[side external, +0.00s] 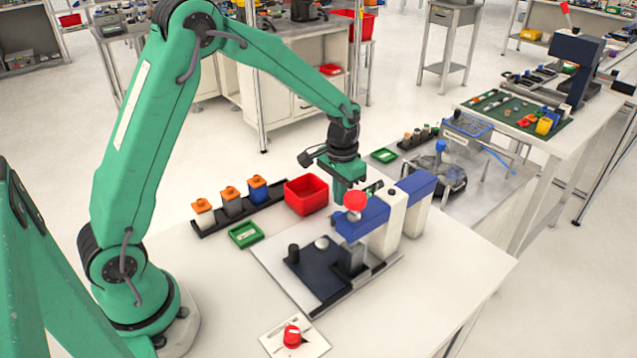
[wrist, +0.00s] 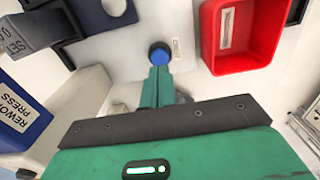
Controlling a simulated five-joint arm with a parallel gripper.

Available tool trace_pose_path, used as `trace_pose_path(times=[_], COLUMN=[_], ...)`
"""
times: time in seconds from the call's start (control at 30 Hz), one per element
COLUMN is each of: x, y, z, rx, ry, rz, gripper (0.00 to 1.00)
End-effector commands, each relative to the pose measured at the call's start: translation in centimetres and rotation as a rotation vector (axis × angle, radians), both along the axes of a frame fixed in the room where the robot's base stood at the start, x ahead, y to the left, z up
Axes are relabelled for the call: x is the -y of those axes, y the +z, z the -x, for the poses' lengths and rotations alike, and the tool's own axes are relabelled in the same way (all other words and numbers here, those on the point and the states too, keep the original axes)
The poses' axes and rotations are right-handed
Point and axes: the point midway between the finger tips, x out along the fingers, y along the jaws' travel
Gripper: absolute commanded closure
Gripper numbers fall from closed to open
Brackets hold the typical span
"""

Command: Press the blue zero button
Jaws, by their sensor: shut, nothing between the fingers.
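A round blue button (wrist: 160,53) with a dark rim shows at the upper middle of the wrist view. The fingers of my gripper (wrist: 158,74) are together and empty, with their tips at the near edge of the button. I cannot tell whether they touch it or sit above it. In the side view my gripper (side external: 343,202) points down behind the blue and white press (side external: 365,220). The blue button cannot be made out there.
A red bin (side external: 306,190) stands left of my gripper; its wall (wrist: 213,40) shows in the wrist view. The press has a red knob (side external: 355,200) close to my gripper. A rack with orange-capped containers (side external: 231,203) and a green tray (side external: 245,234) lie further left.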

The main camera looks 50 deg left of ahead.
Motion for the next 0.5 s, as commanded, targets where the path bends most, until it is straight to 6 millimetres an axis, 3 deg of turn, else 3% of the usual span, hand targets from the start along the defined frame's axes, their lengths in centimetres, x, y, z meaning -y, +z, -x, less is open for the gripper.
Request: trace_pose_path(times=[0.5], x=[0.0], y=[2.9], z=[-0.1], rx=[0.002], ry=[0.0], rz=[0.0], gripper=[1.0])
